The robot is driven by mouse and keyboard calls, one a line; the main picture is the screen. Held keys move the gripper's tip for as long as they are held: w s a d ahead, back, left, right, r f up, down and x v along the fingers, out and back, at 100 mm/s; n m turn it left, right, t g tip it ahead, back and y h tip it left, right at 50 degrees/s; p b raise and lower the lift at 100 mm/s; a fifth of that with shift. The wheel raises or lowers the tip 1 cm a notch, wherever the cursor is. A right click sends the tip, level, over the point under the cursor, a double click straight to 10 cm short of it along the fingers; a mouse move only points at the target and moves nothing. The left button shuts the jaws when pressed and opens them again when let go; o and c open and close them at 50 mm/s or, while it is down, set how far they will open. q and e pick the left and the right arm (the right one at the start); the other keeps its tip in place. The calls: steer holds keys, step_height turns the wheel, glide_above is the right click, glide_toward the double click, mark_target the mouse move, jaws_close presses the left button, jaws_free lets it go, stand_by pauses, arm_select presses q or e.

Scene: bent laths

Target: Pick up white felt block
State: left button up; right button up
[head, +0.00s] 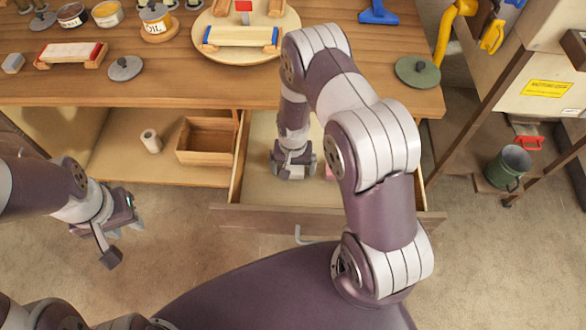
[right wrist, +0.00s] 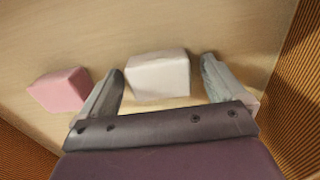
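The white felt block (right wrist: 158,75) lies on the floor of the open drawer. In the right wrist view it is between the two fingers of my right gripper (right wrist: 160,85), with a gap on each side. My right gripper is open and reaches down into the drawer; in the head view it (head: 293,172) hides the white block. A pink block (right wrist: 60,90) lies beside it, outside the fingers; a small part of it (head: 329,172) shows in the head view. My left gripper (head: 124,240) is open and empty, above the floor left of the drawer.
The drawer (head: 262,190) has side walls close around my right gripper. The tabletop (head: 200,85) above carries tins, lids and clamped laths. A wooden box (head: 206,140) and a small roll (head: 151,141) are on the lower shelf. A green bucket (head: 508,166) stands at right.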

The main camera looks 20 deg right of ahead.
mark_target(293, 167)
steer(key=c, duration=0.9)
step_height(293, 167, up, 10)
